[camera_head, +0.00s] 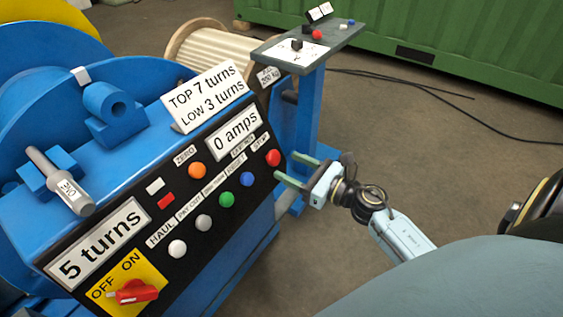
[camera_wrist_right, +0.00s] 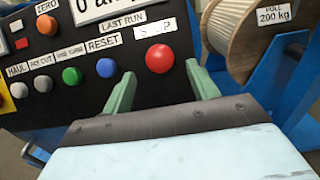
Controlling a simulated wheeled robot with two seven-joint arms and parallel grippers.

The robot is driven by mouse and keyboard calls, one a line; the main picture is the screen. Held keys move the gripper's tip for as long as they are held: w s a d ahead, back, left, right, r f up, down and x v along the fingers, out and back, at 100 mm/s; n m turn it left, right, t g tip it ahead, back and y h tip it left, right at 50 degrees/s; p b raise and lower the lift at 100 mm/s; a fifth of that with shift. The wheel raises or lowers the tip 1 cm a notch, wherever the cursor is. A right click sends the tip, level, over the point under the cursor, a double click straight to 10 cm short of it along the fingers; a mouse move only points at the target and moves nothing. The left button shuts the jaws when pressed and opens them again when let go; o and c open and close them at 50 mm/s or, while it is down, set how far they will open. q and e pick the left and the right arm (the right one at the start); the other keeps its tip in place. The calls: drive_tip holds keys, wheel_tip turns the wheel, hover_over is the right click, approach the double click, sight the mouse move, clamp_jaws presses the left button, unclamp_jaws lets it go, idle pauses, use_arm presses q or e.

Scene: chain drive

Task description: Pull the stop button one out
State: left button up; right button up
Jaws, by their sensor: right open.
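The red stop button (camera_head: 273,158) is at the right end of the button row on the black control panel. In the right wrist view the red button (camera_wrist_right: 159,58) sits below a white label reading STOP, part of which is hidden. My right gripper (camera_head: 292,167) is open, just to the right of the button, its green fingers pointing at the panel. In the right wrist view the fingers stand on either side of the button, with nothing between them touching it that I can see. My left gripper is not in view.
Blue (camera_head: 247,179), green (camera_head: 226,200), grey and white buttons line the panel. An orange button (camera_head: 197,171) and a red OFF/ON switch (camera_head: 133,292) are on it too. A grey stand (camera_head: 312,45) with a blue post is behind. The floor at right is mostly clear.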

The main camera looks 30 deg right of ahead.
sight(277, 160)
drive_tip(key=shift+x, duration=1.8)
clamp_jaws()
drive_tip(key=shift+s+d+r, duration=0.2)
drive_tip(key=shift+s+r, duration=0.05)
drive_tip(key=shift+s, duration=0.25)
unclamp_jaws()
